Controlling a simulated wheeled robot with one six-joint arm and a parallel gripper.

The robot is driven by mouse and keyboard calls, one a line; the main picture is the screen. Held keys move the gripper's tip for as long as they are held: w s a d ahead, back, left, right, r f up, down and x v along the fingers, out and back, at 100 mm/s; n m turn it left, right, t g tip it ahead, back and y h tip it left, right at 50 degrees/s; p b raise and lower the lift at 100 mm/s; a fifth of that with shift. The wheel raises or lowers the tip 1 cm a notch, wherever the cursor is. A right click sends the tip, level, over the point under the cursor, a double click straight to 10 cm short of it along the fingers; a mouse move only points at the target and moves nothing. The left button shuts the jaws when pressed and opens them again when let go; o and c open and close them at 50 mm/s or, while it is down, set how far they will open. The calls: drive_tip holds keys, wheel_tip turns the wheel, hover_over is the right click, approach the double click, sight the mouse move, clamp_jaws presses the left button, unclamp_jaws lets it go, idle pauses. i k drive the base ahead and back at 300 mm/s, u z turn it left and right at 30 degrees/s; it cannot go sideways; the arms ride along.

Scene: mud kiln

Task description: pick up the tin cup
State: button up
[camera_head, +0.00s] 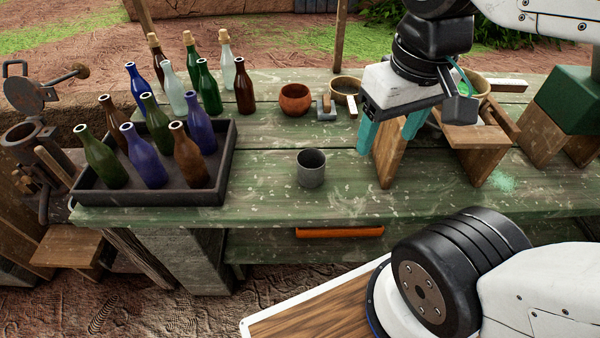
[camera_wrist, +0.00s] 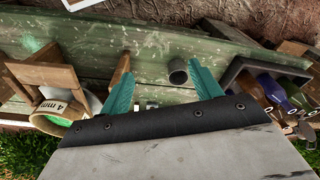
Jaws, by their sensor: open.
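The tin cup (camera_head: 311,168) is a small grey metal cup standing upright on the green weathered table (camera_head: 262,185), near its front edge, right of the bottle tray. My gripper (camera_head: 391,138) is open, with teal fingers, above the table to the right of the cup and apart from it. In the wrist view the cup (camera_wrist: 177,72) shows beyond the fingers, between them and closer to the right one. The gripper (camera_wrist: 160,90) has nothing between its fingertips that I can see it touching.
A dark tray (camera_head: 211,184) with several bottles stands at the left, with more bottles behind it. A terracotta pot (camera_head: 295,99) sits behind the cup. Wooden stands (camera_head: 476,139) and a green block (camera_head: 570,98) are at the right. Table around the cup is clear.

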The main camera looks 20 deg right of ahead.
sight(310, 162)
drive_tip(key=z, duration=0.55)
drive_tip(key=k, duration=0.7)
drive_tip(key=z, duration=0.15)
